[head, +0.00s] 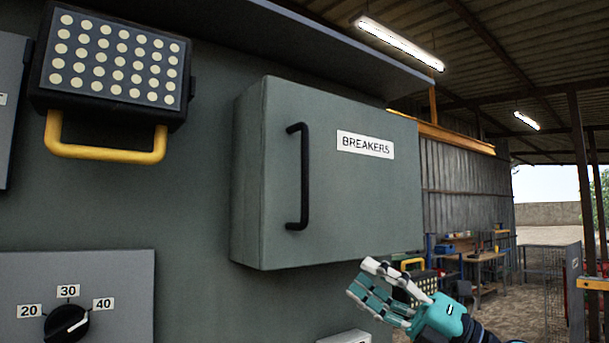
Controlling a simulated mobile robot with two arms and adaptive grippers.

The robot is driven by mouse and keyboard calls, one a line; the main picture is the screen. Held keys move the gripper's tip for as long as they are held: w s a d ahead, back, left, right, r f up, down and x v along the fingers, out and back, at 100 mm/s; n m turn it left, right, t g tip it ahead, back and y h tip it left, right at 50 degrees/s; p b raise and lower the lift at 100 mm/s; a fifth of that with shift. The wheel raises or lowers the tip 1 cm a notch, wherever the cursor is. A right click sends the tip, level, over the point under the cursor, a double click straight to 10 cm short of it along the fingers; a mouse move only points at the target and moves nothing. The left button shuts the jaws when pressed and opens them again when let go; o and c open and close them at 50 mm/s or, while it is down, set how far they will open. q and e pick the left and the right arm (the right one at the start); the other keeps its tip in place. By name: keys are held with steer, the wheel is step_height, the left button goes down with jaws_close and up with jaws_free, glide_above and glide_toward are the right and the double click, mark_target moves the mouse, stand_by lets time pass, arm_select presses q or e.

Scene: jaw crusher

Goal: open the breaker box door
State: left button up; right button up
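The breaker box (250,190) is a grey-green box on the large panel, and its door (360,215) is shut. The door has a white BREAKERS label (365,145) and a black vertical bar handle (303,176) near its left edge. My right gripper (366,282), teal with pale fingers, is below the door's lower right part. It points up and left, its fingers look spread and empty, and it is apart from the handle. My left gripper is not in view.
A lamp unit (115,65) with a yellow handle (105,145) hangs upper left. A dial (66,324) is at lower left. A ledge (320,45) juts out above the box. A small light-grey box (345,337) sits below the door. Open yard lies right.

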steer(key=s+a+r+n+g+h, duration=0.2)
steer(key=s+r+n+g+h, duration=0.1)
steer(key=s+r+n, duration=0.5)
steer(key=t+h, duration=0.6)
glide_toward(308, 171)
steer(key=p+x, duration=0.6)
steer(key=x, duration=0.4)
steer(key=shift+w+a+p, duration=0.2)
steer(key=shift+a+p, duration=0.05)
steer(key=shift+p, duration=0.05)
jaws_close()
